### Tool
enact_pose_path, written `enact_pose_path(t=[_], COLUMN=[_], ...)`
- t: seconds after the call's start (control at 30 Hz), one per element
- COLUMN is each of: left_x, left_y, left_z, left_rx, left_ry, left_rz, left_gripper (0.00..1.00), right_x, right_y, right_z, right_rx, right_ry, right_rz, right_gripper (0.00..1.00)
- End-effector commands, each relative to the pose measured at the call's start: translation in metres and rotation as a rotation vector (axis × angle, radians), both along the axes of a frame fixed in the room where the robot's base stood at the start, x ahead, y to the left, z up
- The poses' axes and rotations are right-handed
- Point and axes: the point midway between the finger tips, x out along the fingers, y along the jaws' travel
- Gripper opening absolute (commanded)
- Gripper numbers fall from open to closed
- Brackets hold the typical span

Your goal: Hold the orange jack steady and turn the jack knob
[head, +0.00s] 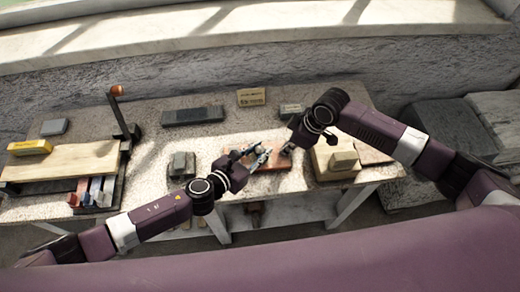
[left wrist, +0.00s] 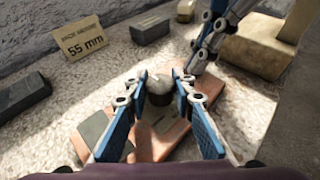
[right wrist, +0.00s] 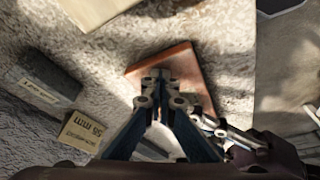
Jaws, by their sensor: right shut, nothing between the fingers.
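The orange jack (left wrist: 172,142) lies on the pale worktop; its flat orange top also shows in the right wrist view (right wrist: 186,62) and partly in the head view (head: 272,162). A pale rounded piece (left wrist: 158,84) with a dark part under it shows between the fingertips of my left gripper (left wrist: 161,76). That gripper (head: 262,153) is open, one finger on each side; I cannot tell whether they touch. My right gripper (right wrist: 156,76) is shut and empty over the orange plate, and it shows at the jack's right side (head: 287,150). I cannot make out the knob for certain.
A "55 mm" card (left wrist: 82,38) and dark blocks (left wrist: 150,27) stand behind the jack. A pale stepped block (head: 335,160) stands close on the right. A small grey block (head: 182,164) is left of my left gripper. A wooden board (head: 65,160) lies far left.

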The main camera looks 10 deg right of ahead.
Motion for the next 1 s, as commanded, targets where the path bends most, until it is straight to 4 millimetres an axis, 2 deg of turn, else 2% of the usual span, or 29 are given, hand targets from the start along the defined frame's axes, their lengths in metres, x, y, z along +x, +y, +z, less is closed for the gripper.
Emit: enact_pose_path(t=[0.03, 0.13, 0.47, 0.67, 1.0], left_x=[-0.0003, -0.0004, -0.0009, -0.002, -0.002], left_y=[-0.0001, -0.0001, -0.0013, -0.0027, -0.0036], left_z=[-0.0005, -0.0005, -0.0009, -0.0012, -0.0012], left_rx=[0.0, 0.0, -0.001, -0.003, -0.005], left_ry=[0.0, 0.0, 0.001, 0.003, 0.006], left_rz=[-0.001, -0.001, 0.042, 0.154, 0.459], left_gripper=[0.12, 0.01, 0.0, 0.0, 0.0], right_x=[-0.0021, -0.002, -0.002, -0.0019, -0.002], right_y=[-0.0018, -0.0017, -0.0018, -0.0015, -0.0013], right_z=[-0.0033, -0.0033, -0.0033, -0.0031, -0.0029], right_rx=[-0.005, -0.005, -0.005, -0.005, -0.004], right_ry=[0.005, 0.005, 0.006, 0.005, 0.005], right_rz=[0.0, 0.0, -0.001, 0.0, 0.0], right_gripper=[0.0, 0.0, 0.0, 0.0, 0.0])
